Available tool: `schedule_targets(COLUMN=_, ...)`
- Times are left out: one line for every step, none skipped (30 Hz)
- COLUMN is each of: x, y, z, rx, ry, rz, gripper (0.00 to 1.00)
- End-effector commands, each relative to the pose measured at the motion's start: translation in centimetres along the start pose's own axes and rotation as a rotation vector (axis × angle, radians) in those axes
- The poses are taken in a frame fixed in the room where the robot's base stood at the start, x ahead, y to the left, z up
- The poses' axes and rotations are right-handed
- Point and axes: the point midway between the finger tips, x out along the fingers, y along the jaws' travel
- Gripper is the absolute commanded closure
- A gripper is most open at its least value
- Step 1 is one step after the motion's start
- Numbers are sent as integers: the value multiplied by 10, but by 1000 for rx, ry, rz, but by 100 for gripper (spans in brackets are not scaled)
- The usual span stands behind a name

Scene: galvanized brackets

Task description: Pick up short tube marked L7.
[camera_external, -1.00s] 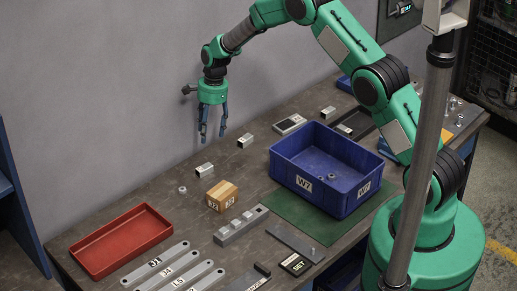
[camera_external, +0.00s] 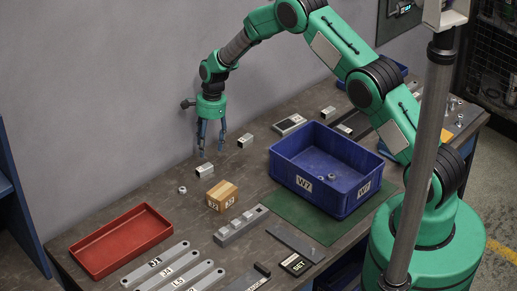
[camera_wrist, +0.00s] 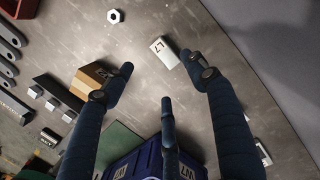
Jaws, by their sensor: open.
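The short tube marked L7 (camera_wrist: 163,52) is a small pale grey piece lying on the bench. In the wrist view it is just beyond my fingertips, closer to the right one. In the external view the tube (camera_external: 204,170) lies behind the cardboard box, near a nut. My gripper (camera_external: 211,151) points down above the bench, over and slightly right of this tube. Its dark blue fingers are spread with nothing between them; they also show in the wrist view (camera_wrist: 158,66). The gap between fingertips and tube is hard to judge.
A cardboard box (camera_external: 221,196) and a hex nut (camera_external: 182,189) lie near the tube. Another short tube (camera_external: 245,141) lies to the right. A blue bin (camera_external: 345,200) stands on a green mat, and a red tray (camera_external: 80,253) lies front left.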

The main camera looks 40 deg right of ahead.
Motion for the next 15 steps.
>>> schedule_targets(x=8, y=0, z=0, rx=0, ry=0, rz=1, gripper=43)
schedule_targets(x=12, y=0, z=0, rx=0, ry=0, rz=1, gripper=43)
schedule_targets(x=17, y=0, z=0, rx=0, ry=0, rz=1, gripper=43)
schedule_targets(x=21, y=0, z=0, rx=1, ry=0, rz=2, gripper=43)
schedule_targets(x=24, y=0, z=0, rx=0, ry=0, rz=1, gripper=43)
schedule_targets(x=27, y=0, z=0, rx=0, ry=0, rz=0, gripper=43)
schedule_targets(x=30, y=0, z=0, rx=0, ry=0, rz=0, gripper=43)
schedule_targets(x=32, y=0, z=0, rx=0, ry=0, rz=-1, gripper=43)
schedule_targets(x=34, y=0, z=0, rx=0, ry=0, rz=-1, gripper=43)
schedule_targets(x=36, y=0, z=0, rx=0, ry=0, rz=-1, gripper=43)
schedule_targets(x=37, y=0, z=0, rx=0, ry=0, rz=-1, gripper=43)
schedule_targets(x=38, y=0, z=0, rx=0, ry=0, rz=-1, gripper=43)
schedule_targets(x=38, y=0, z=0, rx=0, ry=0, rz=-1, gripper=43)
schedule_targets(x=38, y=0, z=0, rx=0, ry=0, rz=-1, gripper=43)
schedule_targets(x=38, y=0, z=0, rx=0, ry=0, rz=-1, gripper=43)
